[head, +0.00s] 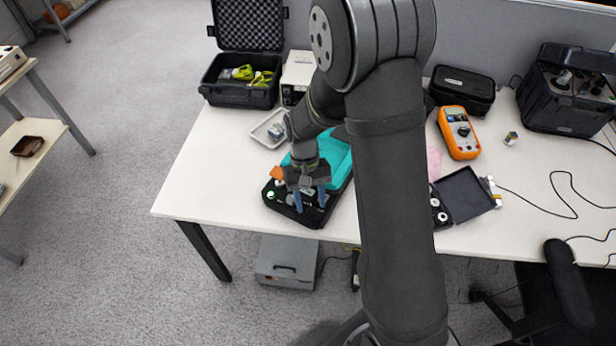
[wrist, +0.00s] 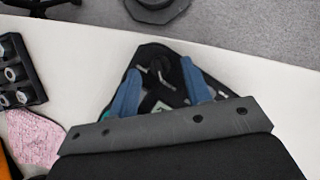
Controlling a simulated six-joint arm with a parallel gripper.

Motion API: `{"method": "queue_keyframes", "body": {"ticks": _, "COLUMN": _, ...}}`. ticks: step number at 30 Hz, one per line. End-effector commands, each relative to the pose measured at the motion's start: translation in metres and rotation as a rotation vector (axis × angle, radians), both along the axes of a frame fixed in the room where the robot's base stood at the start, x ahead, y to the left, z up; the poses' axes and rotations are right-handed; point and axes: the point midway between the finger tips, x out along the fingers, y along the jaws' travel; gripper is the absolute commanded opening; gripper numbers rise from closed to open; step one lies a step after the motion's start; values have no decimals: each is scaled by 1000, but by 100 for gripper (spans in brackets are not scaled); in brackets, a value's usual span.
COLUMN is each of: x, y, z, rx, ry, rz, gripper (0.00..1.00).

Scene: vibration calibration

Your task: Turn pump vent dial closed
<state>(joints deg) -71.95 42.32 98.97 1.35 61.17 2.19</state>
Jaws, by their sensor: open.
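The pump (head: 340,158) has a teal top and a black front panel, and it sits on the white table at the left front. Its black front panel (wrist: 150,60) shows in the wrist view with a dark round knob near its tip; I cannot tell whether this is the vent dial or how it is turned. My gripper (head: 310,203) is over this panel, with blue fingers pointing down. In the wrist view my gripper (wrist: 160,85) is open, its fingers apart on either side of part of the panel. No object shows between the fingertips. The arm hides part of the pump.
A small metal tray (head: 262,136) and an open black case (head: 243,90) stand behind the pump. An orange multimeter (head: 459,135) and an open box of weights (head: 466,196) lie to the right, beyond my arm. The table's front edge (head: 240,223) is close to the pump.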

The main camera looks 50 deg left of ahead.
Motion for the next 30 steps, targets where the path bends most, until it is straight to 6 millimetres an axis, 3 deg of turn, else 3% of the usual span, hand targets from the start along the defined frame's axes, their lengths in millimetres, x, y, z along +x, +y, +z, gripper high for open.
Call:
{"method": "queue_keyframes", "body": {"ticks": 18, "x": 19, "y": 49, "z": 126, "rx": 3, "ry": -1, "rz": 0, "gripper": 44}}
{"method": "queue_keyframes", "body": {"ticks": 24, "x": 22, "y": 58, "z": 149, "rx": 1, "ry": 0, "rz": 0, "gripper": 44}}
{"method": "queue_keyframes", "body": {"ticks": 30, "x": 23, "y": 60, "z": 155, "rx": -1, "ry": 0, "rz": 0, "gripper": 44}}
